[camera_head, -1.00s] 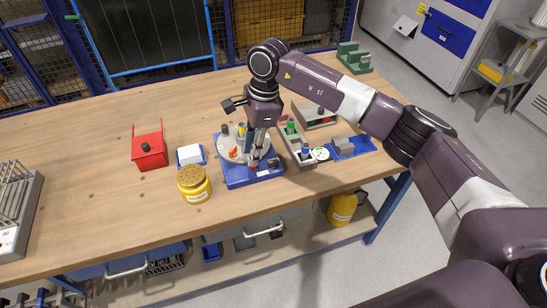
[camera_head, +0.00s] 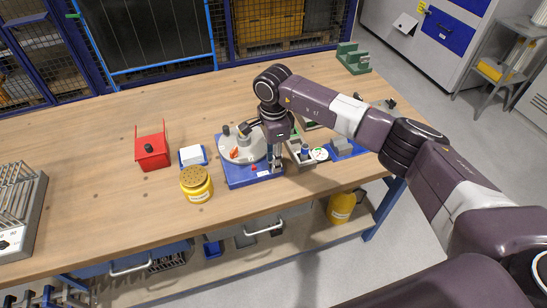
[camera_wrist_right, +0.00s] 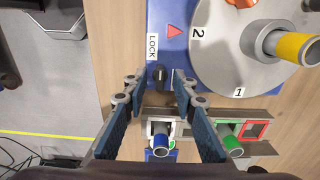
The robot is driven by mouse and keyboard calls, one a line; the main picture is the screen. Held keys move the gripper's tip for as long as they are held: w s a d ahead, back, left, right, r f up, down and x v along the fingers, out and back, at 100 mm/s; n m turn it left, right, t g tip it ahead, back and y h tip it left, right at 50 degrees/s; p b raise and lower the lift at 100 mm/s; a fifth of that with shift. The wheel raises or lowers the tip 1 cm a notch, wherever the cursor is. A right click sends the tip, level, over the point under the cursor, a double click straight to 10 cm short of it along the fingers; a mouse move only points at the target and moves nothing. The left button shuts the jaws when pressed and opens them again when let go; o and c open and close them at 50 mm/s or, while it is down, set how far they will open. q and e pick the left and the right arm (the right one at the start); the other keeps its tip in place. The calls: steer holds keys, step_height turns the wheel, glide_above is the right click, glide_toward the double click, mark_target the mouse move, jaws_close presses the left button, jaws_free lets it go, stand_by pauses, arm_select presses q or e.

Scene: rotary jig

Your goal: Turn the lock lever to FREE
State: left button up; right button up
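The rotary jig has a blue base (camera_head: 237,180) and a round grey dial (camera_head: 229,147), left of my right gripper (camera_head: 277,163). In the right wrist view the dial (camera_wrist_right: 222,70) shows the numbers 1 and 2, and a red triangle on the base (camera_wrist_right: 180,10) points towards the 2. The small black lock lever (camera_wrist_right: 157,75) stands just below the LOCK label (camera_wrist_right: 152,47). My right gripper (camera_wrist_right: 158,82) is open, its fingertips on either side of the lever with visible gaps. No FREE label shows. My left gripper is not in view.
A grey tray (camera_wrist_right: 190,114) with blue- and green-ended parts lies beside the base, under the fingers. A yellow-banded peg (camera_wrist_right: 290,46) stands on the dial. A yellow pot (camera_head: 197,186), white block (camera_head: 191,154) and red box (camera_head: 152,155) stand to the left.

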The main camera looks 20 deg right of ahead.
jaws_close()
